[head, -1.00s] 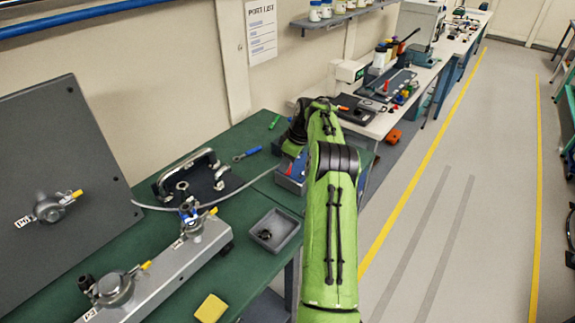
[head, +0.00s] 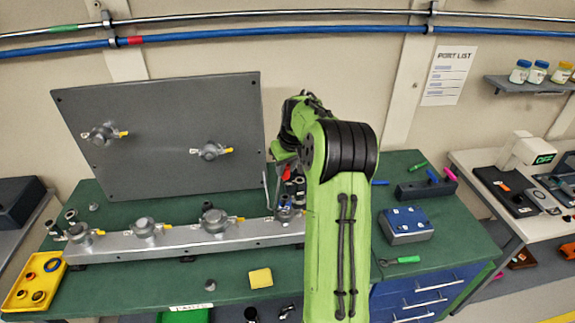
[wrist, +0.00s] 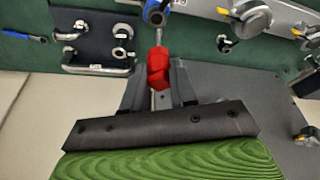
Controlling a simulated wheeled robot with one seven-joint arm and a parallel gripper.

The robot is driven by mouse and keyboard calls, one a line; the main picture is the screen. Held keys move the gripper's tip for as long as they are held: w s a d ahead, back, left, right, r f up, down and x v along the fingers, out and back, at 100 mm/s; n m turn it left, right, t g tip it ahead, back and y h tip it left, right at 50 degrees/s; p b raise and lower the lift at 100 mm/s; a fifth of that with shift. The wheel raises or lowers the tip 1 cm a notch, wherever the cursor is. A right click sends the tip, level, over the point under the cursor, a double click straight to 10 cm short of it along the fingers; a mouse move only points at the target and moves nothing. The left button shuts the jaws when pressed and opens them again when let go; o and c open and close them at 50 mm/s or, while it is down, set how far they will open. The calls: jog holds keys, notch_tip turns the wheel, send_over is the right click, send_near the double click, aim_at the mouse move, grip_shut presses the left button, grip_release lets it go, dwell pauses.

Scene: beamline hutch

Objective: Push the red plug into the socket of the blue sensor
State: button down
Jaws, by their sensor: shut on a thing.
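The red plug (wrist: 158,68) is held between the two fingers of my gripper (wrist: 159,80) in the wrist view. A pale metal tip points from the plug toward the blue sensor (wrist: 155,14), which is cut by the top edge. Whether the tip is inside the socket I cannot tell. In the head view the blue sensor (head: 285,209) stands at the right end of the metal rail. A bit of the red plug (head: 286,173) shows just above it, beside my green arm. The arm hides most of my gripper there.
The metal rail (head: 190,240) carries several valves with yellow handles. A grey panel (head: 170,175) stands behind it. A blue box (head: 405,225) and a green-handled tool (head: 400,261) lie right of my arm. A yellow tray (head: 35,280) is at front left. A dark handled plate (wrist: 95,40) shows near the plug.

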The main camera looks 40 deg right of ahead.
aim_at(287, 179)
jog(key=shift+w+f+b, duration=0.1)
jog(key=shift+f+b, duration=0.35)
jog(key=shift+f, duration=0.05)
notch_tip(287, 179, down, 6)
jog(key=b, duration=0.5)
jog(key=shift+f, duration=0.1)
jog(key=shift+f+b, duration=0.35)
jog(key=shift+f, duration=0.15)
dwell(0.6)
jog(key=c, duration=0.8)
grip_release()
jog(key=v, duration=1.5)
jog(key=shift+r+p, duration=0.35)
jog(key=shift+r, duration=0.05)
jog(key=shift+a, duration=0.1)
